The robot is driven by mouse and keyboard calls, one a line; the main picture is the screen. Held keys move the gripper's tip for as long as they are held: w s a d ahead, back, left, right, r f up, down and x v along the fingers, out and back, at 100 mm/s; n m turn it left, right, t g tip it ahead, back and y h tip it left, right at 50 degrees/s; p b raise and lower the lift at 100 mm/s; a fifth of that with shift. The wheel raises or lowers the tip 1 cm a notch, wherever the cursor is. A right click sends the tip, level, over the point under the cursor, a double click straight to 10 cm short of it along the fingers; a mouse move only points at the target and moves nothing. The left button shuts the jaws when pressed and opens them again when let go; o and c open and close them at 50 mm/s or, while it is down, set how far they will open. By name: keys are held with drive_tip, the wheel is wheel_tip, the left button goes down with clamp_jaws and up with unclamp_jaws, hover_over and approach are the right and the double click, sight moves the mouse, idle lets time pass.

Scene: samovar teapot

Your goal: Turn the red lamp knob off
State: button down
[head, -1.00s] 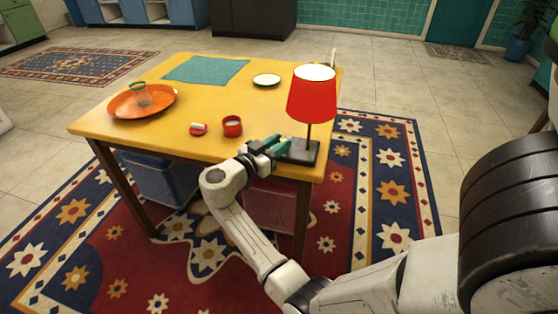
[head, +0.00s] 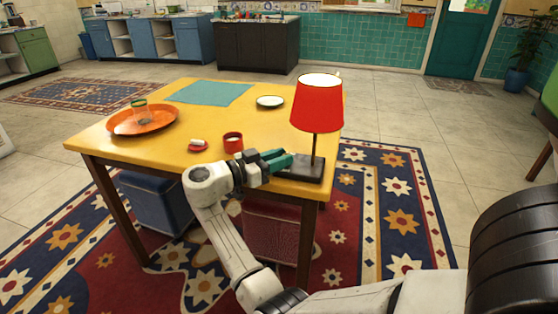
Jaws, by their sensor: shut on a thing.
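The lamp has a red shade (head: 316,106), a thin pole and a dark box-shaped base (head: 308,170). It stands upright at the right front corner of the yellow table (head: 190,146). The top opening of its shade looks bright white. My gripper (head: 280,160), with green fingers, is at the left side of the lamp base, low over the front of the table. Its fingers are shut on the lamp knob, which they hide. I cannot make out the knob's colour or angle.
An orange tray (head: 158,125) holds a glass. Stools are under the table.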

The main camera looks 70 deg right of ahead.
drive_tip(key=c, duration=0.9)
unclamp_jaws()
drive_tip(key=shift+o, duration=0.2)
drive_tip(key=v, duration=1)
drive_tip(key=shift+w+a, duration=0.3)
